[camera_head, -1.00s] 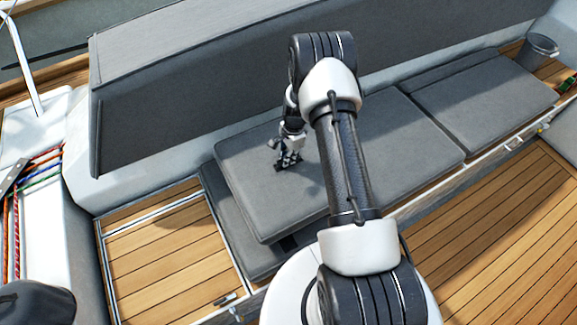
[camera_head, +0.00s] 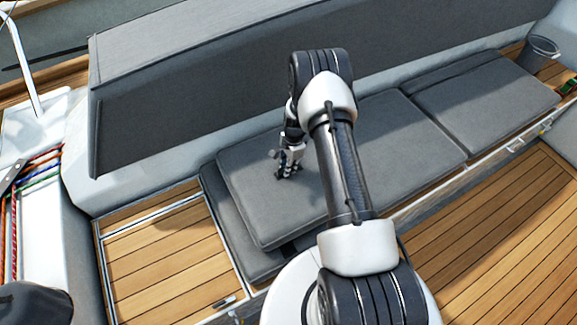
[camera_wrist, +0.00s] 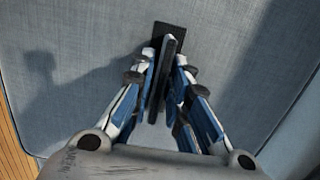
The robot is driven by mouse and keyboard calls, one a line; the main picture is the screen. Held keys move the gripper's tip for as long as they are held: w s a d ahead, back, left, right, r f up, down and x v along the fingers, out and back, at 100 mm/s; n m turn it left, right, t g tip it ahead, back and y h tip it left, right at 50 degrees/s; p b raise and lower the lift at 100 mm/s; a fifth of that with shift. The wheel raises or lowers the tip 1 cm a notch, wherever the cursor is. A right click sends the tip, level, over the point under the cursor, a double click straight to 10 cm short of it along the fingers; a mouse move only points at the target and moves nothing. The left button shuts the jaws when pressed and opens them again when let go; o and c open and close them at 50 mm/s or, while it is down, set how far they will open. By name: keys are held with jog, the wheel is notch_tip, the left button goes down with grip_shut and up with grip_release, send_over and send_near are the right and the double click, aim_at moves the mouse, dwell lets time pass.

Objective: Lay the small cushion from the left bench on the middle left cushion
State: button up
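The small grey cushion (camera_head: 255,205) lies flat over another grey cushion (camera_head: 232,240), whose left and front edges stick out below it. My gripper (camera_head: 288,172) points down at the upper middle of the small cushion. My forearm hides the right side of the small cushion. I cannot tell whether it fully touches the cushion below.
Further grey seat cushions (camera_head: 415,140) run to the right along the bench. A tall grey backrest (camera_head: 190,110) stands behind. A grey bucket (camera_head: 537,52) is at the far right. Bare wooden slats (camera_head: 165,265) lie left of the cushions, and coloured ropes (camera_head: 35,170) at the far left.

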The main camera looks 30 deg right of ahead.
jog(key=shift+o, duration=0.8)
jog(key=shift+r, duration=0.2)
notch_tip(320, 180, up, 28)
jog(key=a+n+t+p, duration=0.1)
jog(key=a+n+p, duration=0.2)
jog(key=n, duration=0.1)
jog(key=s+a+r+n+t+h, duration=0.1)
jog(key=s+a+r+n, duration=0.1)
jog(key=s+r, duration=0.3)
jog(key=s+a+r+n, duration=0.2)
jog(key=r, duration=0.5)
jog(key=s+a+r+n+t, duration=0.1)
jog(key=s+a+r+n, duration=0.1)
jog(key=s, duration=0.5)
jog(key=s+a+r+n, duration=0.2)
jog(key=s+r+n, duration=0.1)
jog(key=s, duration=0.4)
jog(key=s+a+r+n+t, duration=0.1)
jog(key=s+a+r+n, duration=0.1)
jog(key=s, duration=0.5)
jog(key=r+n, duration=0.1)
jog(key=n, duration=0.1)
jog(key=shift+s+r+n+t, duration=0.2)
jog(key=shift+s+n+t, duration=0.1)
jog(key=shift+s, duration=0.1)
